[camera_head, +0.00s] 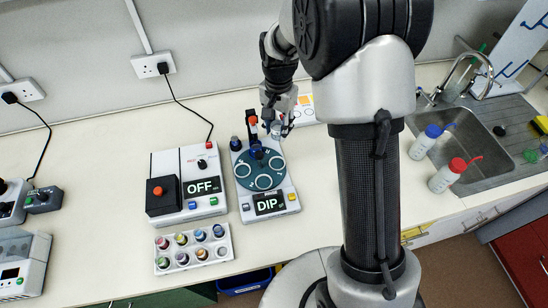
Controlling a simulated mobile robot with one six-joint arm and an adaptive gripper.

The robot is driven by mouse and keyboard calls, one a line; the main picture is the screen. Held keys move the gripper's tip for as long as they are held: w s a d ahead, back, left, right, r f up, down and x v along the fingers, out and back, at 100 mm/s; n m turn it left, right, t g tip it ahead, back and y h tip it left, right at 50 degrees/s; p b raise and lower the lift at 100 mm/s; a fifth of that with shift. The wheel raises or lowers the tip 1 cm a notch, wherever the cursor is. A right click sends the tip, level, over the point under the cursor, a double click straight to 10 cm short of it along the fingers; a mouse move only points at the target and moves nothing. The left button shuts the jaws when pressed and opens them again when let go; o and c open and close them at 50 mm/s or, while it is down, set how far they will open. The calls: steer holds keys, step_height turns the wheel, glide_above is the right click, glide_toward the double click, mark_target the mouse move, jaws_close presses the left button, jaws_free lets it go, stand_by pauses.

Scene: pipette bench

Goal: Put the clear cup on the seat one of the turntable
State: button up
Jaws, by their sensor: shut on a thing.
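The turntable (251,174) is a teal disc with several white-ringed round seats, on a pale base whose display reads "DIP". The seat numbers are too small to read. My gripper (277,125) is over the back right edge of the turntable, pointing down. It is shut on a small pale thing, which looks like the clear cup (276,131). The fingers hide part of the cup, and I cannot tell whether it touches a seat. A dark blue knob-like part stands near the disc's middle.
Left of the turntable is a white device (172,168) reading "OFF", with a black box and red button. In front of it, a white rack (194,265) holds several coloured cups. A red-topped post (252,122) stands behind the turntable. Bottles and a sink (480,150) are at right.

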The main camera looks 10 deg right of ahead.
step_height(320, 180, down, 15)
steer(key=shift+r+b, duration=0.1)
steer(key=shift+b, duration=0.9)
steer(key=shift+f, duration=0.25)
steer(key=o, duration=1)
steer(key=shift+r, duration=0.2)
